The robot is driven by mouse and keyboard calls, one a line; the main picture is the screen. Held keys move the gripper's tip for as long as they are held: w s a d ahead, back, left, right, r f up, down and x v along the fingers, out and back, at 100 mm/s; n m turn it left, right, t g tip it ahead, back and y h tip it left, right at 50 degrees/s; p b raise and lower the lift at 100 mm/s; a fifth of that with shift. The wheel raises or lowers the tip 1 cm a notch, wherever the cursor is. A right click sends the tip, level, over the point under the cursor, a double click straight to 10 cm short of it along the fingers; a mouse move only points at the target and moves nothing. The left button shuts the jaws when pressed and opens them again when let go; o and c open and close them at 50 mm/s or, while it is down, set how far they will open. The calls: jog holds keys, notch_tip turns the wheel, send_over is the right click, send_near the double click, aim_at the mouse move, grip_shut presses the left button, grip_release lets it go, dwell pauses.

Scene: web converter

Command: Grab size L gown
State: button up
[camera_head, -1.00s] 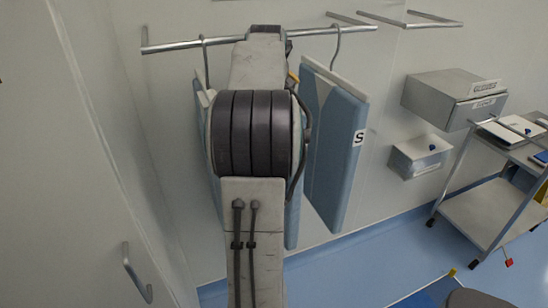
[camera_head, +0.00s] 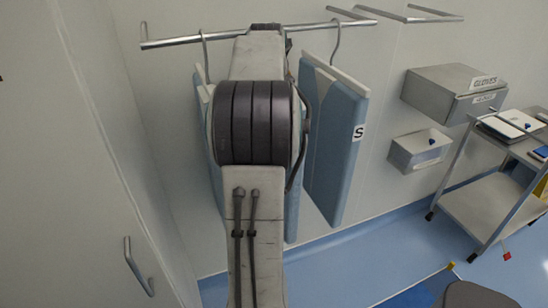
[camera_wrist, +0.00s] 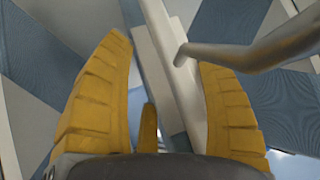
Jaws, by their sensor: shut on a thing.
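Blue gowns with white tops hang from a wall rail (camera_head: 320,30). The right gown (camera_head: 335,145) carries an "S" label. Another gown (camera_head: 292,215) hangs mostly behind my arm, with a blue-and-white edge showing at its left; I see no size label there. In the head view my arm hides my gripper. In the wrist view the yellow fingers of my gripper (camera_wrist: 163,55) stand on both sides of a white-topped gown edge (camera_wrist: 152,52) and are shut on it. A grey metal hanger hook (camera_wrist: 235,52) passes by the right finger. No "L" is visible.
A grey gloves dispenser (camera_head: 440,95) and a smaller box (camera_head: 420,150) are on the wall to the right. A metal cart (camera_head: 487,205) stands at far right. A door with a handle (camera_head: 138,267) is close on the left. An empty rail bracket (camera_head: 400,14) is at upper right.

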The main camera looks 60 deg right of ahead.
jog(key=shift+r, duration=0.1)
jog(key=c, duration=0.4)
jog(key=shift+c, duration=0.2)
jog(key=shift+r, duration=0.15)
